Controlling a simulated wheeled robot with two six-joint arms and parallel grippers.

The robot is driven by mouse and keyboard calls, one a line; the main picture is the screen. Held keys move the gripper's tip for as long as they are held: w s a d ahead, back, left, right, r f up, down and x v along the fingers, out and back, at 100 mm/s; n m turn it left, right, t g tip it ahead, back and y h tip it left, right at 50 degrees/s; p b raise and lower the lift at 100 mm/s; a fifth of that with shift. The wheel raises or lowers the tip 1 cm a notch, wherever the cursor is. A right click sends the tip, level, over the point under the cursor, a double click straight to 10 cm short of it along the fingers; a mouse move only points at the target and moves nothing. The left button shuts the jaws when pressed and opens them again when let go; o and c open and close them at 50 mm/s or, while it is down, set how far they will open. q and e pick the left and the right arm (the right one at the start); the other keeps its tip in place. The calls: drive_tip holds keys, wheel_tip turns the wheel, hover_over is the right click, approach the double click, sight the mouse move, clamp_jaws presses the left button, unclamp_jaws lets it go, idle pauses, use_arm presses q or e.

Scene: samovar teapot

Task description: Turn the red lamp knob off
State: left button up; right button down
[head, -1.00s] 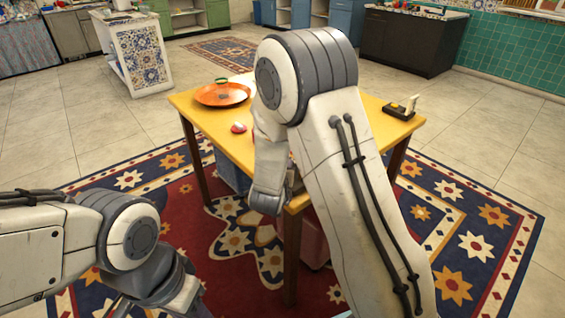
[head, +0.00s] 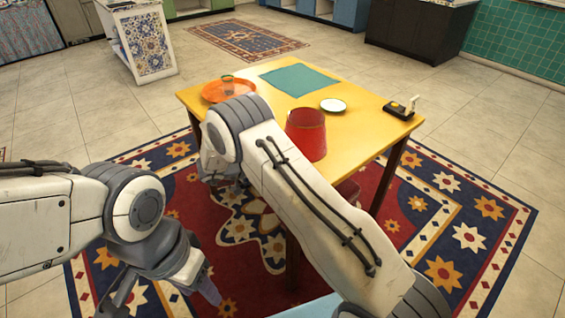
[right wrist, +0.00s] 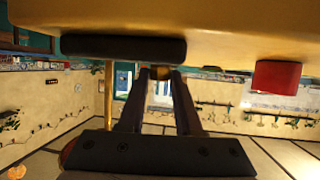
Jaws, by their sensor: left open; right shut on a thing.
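My right gripper (right wrist: 160,74) is shut on a small dark and brownish thing at its fingertips; I cannot tell for sure that this is the lamp knob. In the upside-down right wrist view, a dark flat bar (right wrist: 123,47) lies close by, with a thin gold rod (right wrist: 108,92) running from it. A red cylinder (head: 306,134) stands on the yellow table, and a red cylinder also shows in the right wrist view (right wrist: 278,75). My left gripper (head: 165,296) is open, low at the left, away from the table.
The yellow table (head: 367,130) holds an orange plate (head: 214,94), a green mat (head: 300,79), a white dish (head: 333,105) and a black and yellow item (head: 400,109) with a white part. A patterned rug (head: 470,212) lies under it. The table's middle right is clear.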

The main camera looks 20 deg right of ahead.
drive_tip(key=m+g, duration=0.1)
drive_tip(key=m+g+b, duration=0.1)
drive_tip(key=g+b, duration=0.1)
drive_tip(key=shift+w+f+m, duration=0.3)
drive_tip(key=shift+m, duration=0.1)
drive_tip(key=m+g+b, duration=0.2)
drive_tip(key=g+b, duration=0.1)
drive_tip(key=shift+w+r, duration=0.1)
drive_tip(key=shift+w, duration=0.05)
drive_tip(key=shift+r+m+g+b, duration=0.15)
drive_tip(key=shift+m+g+b, duration=0.25)
drive_tip(key=shift+m+b, duration=0.15)
drive_tip(key=shift+y, duration=0.3)
drive_tip(key=shift+r, duration=0.1)
drive_tip(key=c, duration=0.6)
unclamp_jaws()
drive_tip(key=shift+w+r, duration=0.1)
